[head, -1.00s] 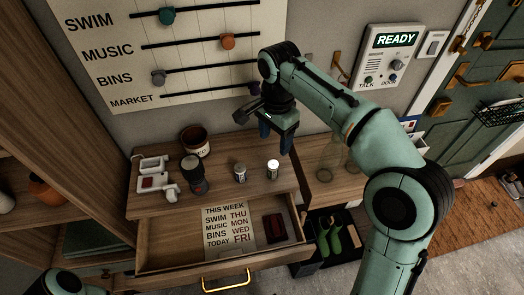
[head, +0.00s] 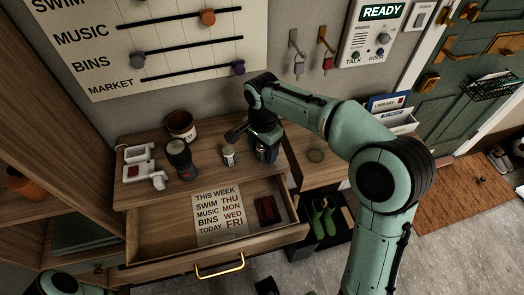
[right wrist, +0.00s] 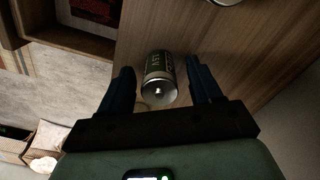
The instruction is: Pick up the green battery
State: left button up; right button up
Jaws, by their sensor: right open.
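The green battery (right wrist: 160,68) stands on the wooden top between the two dark fingers of my right gripper (right wrist: 160,64) in the right wrist view. It has a green label and a silver end with a small nub. A gap shows on both sides, so the jaws are open around it. In the head view my right gripper (head: 266,152) is lowered at the right end of the drawer unit's top, and its fingers mostly hide the battery. My left gripper is not seen.
A similar pale-topped cylinder (head: 228,155) stands just left of my right gripper. The open drawer (head: 155,240) below holds a printed note (head: 218,214) and a dark red item (head: 267,210).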

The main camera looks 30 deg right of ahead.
jog(key=shift+f, duration=0.25)
grip_shut()
jog(key=shift+r, duration=0.1)
